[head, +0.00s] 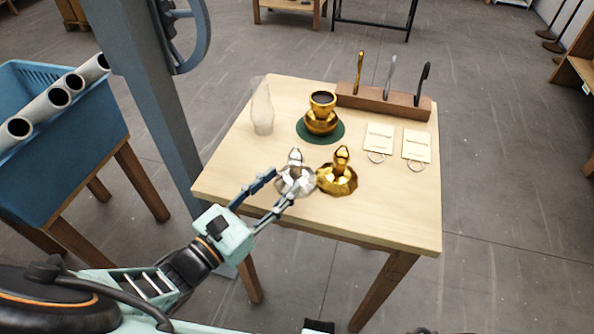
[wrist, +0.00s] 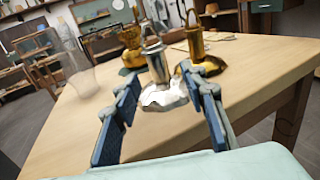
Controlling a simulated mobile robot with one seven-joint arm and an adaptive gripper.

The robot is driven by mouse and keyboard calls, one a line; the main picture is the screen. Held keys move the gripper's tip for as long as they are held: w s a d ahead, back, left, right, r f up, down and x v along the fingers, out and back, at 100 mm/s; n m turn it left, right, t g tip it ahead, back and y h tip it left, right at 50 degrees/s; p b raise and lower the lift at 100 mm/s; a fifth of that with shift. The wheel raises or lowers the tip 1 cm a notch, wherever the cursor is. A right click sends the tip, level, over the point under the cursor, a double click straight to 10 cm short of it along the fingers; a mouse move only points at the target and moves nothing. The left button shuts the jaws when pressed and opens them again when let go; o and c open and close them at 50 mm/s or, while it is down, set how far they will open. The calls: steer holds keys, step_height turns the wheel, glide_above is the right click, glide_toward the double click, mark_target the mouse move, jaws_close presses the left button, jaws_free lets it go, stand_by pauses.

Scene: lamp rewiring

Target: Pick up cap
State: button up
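Two cap-like pieces with wide flared bases stand upright on the wooden table. One is a silver cap (head: 296,181), and the other is a gold cap (head: 338,178) just to its right. Which one the task means is not clear from the pictures. My gripper (head: 281,184) is open, with its fingertips at the near left side of the silver cap. In the wrist view, the silver cap (wrist: 160,92) shows between and just beyond the blue fingertips (wrist: 161,78). The gold cap (wrist: 200,48) stands behind the right finger, which hides part of its base.
A gold lamp body (head: 321,122) stands on a green round mat (head: 335,135) behind the caps. A clear glass chimney (head: 262,110) is at the left. A wooden rack (head: 400,104) holds tools at the back. Two tagged cards (head: 378,139) lie at the right. The table's front right is clear.

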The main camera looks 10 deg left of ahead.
mark_target(292, 171)
steer(key=shift+r+x, duration=0.2)
steer(key=shift+x, duration=2.95)
steer(key=shift+a, duration=0.1)
steer(key=shift+c, duration=0.6)
jaws_close()
